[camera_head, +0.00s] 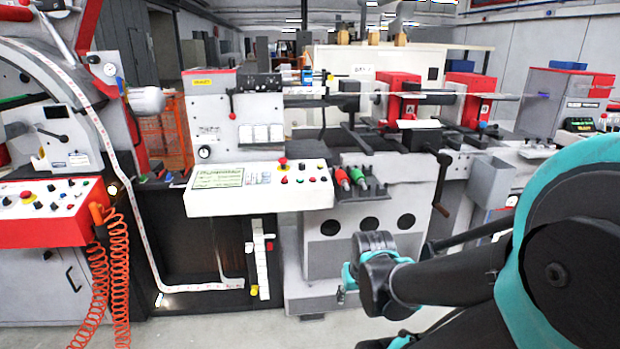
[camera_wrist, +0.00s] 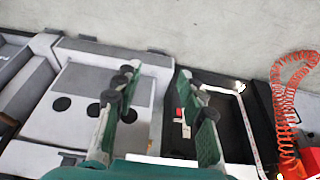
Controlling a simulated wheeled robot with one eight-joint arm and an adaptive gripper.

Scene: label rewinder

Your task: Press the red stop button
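A red mushroom-shaped button (camera_head: 283,161) stands on the sloped white control panel (camera_head: 262,190) in the middle of the head view, near its top edge. A second red mushroom button (camera_head: 26,195) is on the red-edged panel at far left. The frames do not show which one is the stop button. My gripper (camera_wrist: 162,98) is open and empty in the wrist view, its two fingers apart. In the head view it is mostly hidden behind my wrist, below and to the right of the middle panel and clear of it. Neither mushroom button is clearly visible in the wrist view.
A narrow white switch strip (camera_head: 261,265) is on the dark lower front. Orange coiled hoses (camera_head: 117,260) hang at left. A dark lever (camera_head: 440,180) and a grey box (camera_head: 492,180) stick out at right. The floor in front is clear.

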